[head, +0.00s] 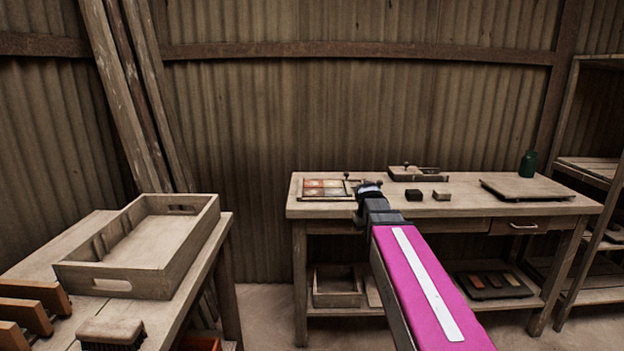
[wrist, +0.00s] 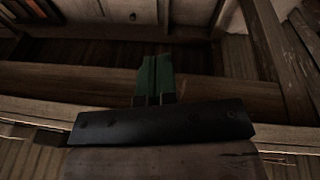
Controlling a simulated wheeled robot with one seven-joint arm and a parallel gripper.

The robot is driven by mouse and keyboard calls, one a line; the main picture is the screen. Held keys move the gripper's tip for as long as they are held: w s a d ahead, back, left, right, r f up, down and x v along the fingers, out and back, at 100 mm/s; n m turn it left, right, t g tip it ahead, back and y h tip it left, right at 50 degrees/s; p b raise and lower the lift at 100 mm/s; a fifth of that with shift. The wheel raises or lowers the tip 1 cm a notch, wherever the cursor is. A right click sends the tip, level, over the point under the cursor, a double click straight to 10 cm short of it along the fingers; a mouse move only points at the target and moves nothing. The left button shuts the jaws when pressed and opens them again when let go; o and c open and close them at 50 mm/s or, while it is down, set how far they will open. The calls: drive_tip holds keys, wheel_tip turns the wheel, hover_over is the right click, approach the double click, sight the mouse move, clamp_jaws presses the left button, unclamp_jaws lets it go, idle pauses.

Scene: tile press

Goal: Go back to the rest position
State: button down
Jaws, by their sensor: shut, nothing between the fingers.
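My gripper (head: 368,187) is at the far end of my outstretched arm, in front of the back workbench (head: 455,207) in the head view. It overlaps the right edge of a frame with several orange, red and pale tiles (head: 325,188), and I cannot tell its exact height or distance from it. In the wrist view my gripper (wrist: 155,72) shows two green fingers side by side, closed together with nothing between them. A dark bar of my gripper crosses below them. Dim wooden bench parts lie beyond the fingers.
A wooden tray (head: 145,245) and a brush (head: 112,332) sit on the left table. Shelves (head: 590,170) stand at right.

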drive_tip(key=s+a+f+m+g+y, duration=0.1)
drive_tip(key=s+f+m+g, duration=0.1)
drive_tip(key=s+f, duration=1.5)
drive_tip(key=shift+s+f+g, duration=0.3)
drive_tip(key=shift+s, duration=0.2)
